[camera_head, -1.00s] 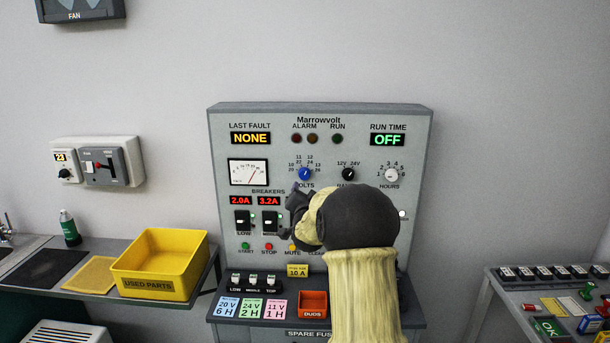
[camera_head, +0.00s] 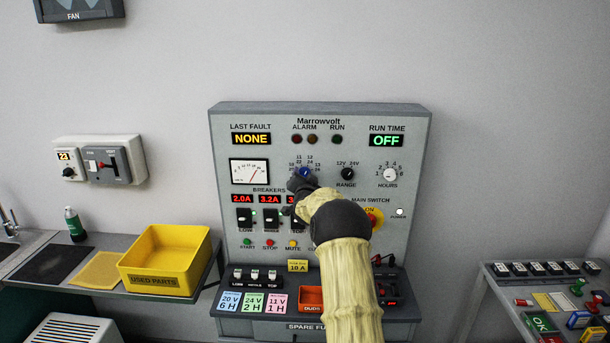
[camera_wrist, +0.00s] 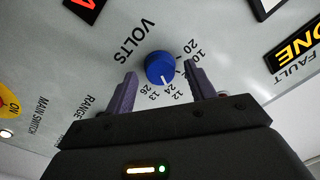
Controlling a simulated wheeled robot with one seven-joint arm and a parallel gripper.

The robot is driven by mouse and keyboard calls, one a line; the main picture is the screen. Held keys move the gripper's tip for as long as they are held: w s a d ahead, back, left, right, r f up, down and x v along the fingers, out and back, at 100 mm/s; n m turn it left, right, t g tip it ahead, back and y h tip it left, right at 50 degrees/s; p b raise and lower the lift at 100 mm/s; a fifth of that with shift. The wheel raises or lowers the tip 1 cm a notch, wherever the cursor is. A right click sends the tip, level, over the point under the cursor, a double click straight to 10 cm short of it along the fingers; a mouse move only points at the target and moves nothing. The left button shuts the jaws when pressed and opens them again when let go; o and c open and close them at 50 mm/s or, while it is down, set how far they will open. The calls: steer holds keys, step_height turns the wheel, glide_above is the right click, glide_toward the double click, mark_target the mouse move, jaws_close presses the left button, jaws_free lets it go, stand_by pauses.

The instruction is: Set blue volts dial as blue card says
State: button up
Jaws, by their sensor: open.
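The blue volts dial (camera_head: 305,172) is on the grey Marrowvolt panel. In the wrist view the blue dial (camera_wrist: 159,68) has a white pointer mark aimed toward the 24 and 12 labels. My gripper (camera_wrist: 160,88) is open, with one finger on each side of the dial and gaps showing; I cannot tell whether it touches. In the head view my gripper (camera_head: 303,188) covers the dial's lower part and the VOLTS label. The blue card (camera_head: 229,302) reads 20 V, 6 H and stands at the left of the lower ledge.
A green card (camera_head: 253,303) and a pink card (camera_head: 278,303) stand beside the blue one. The range knob (camera_head: 347,174) and hours knob (camera_head: 390,175) are right of the dial. The yellow main switch (camera_head: 371,218) is partly behind my arm. A yellow bin (camera_head: 165,262) stands left.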

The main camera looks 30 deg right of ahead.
steer(key=shift+w+d, duration=0.1)
steer(key=shift+w, duration=0.05)
steer(key=c, duration=1)
steer(key=shift+n+b, duration=0.5)
steer(key=shift+b, duration=0.1)
steer(key=shift+w+a+r+n+g+h+b, duration=0.1)
steer(key=shift+n+g+h+b, duration=0.2)
steer(key=shift+n+b, duration=3)
steer(key=shift+a+n+g+h+b, duration=0.1)
steer(key=shift+n+g+b, duration=0.3)
steer(key=shift+n+b, duration=2.9)
steer(key=n+p, duration=0.2)
steer(key=n, duration=0.1)
steer(key=shift+p, duration=0.4)
